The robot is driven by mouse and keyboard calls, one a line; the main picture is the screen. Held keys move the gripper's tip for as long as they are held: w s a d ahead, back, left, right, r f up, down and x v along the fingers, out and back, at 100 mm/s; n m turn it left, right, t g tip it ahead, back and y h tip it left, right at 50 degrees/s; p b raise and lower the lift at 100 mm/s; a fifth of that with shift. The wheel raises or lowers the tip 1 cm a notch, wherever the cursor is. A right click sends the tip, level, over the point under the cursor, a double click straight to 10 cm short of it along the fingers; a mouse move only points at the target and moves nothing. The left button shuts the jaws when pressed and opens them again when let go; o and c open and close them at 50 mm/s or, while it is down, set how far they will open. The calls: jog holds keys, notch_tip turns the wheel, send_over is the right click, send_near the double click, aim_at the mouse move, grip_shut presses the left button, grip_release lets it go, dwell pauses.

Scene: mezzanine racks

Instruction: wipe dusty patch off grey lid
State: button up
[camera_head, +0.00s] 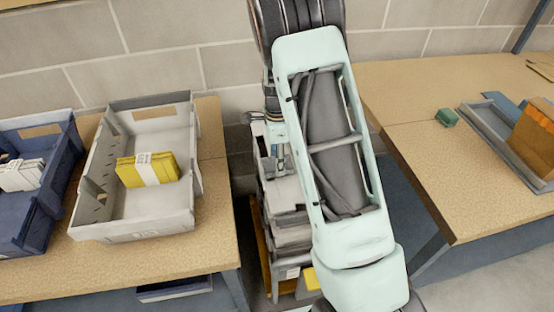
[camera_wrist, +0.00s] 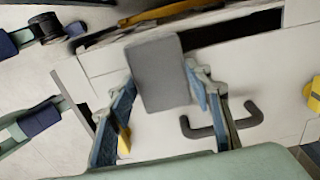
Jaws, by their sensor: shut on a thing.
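My gripper (camera_wrist: 162,92) shows in the wrist view, its blue-grey fingers on either side of a plain grey block (camera_wrist: 158,66). It is shut on this block. A pale, whitish-grey surface (camera_wrist: 160,135) with a dark bent handle (camera_wrist: 222,124) lies behind and below the block; I cannot tell whether this is the grey lid. I cannot make out a dusty patch. Whether the block touches the surface is unclear. In the head view my arm hangs over a stack of pale grey boxes (camera_head: 291,238) between two tables, and my gripper cannot be made out there.
The left table (camera_head: 218,185) bears a grey bin (camera_head: 135,230) with a yellow banded bundle (camera_head: 165,168), and a blue bin (camera_head: 25,232) with white bundles. The right table (camera_head: 425,170) bears a small green block (camera_head: 447,117) and a grey tray (camera_head: 495,150). The gap between tables is narrow.

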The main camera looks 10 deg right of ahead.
jog(key=shift+r+p, duration=1.75)
jog(key=shift+r, duration=1)
jog(key=shift+r+p, duration=1.1)
jog(key=shift+r, duration=0.4)
jog(key=shift+f, duration=0.1)
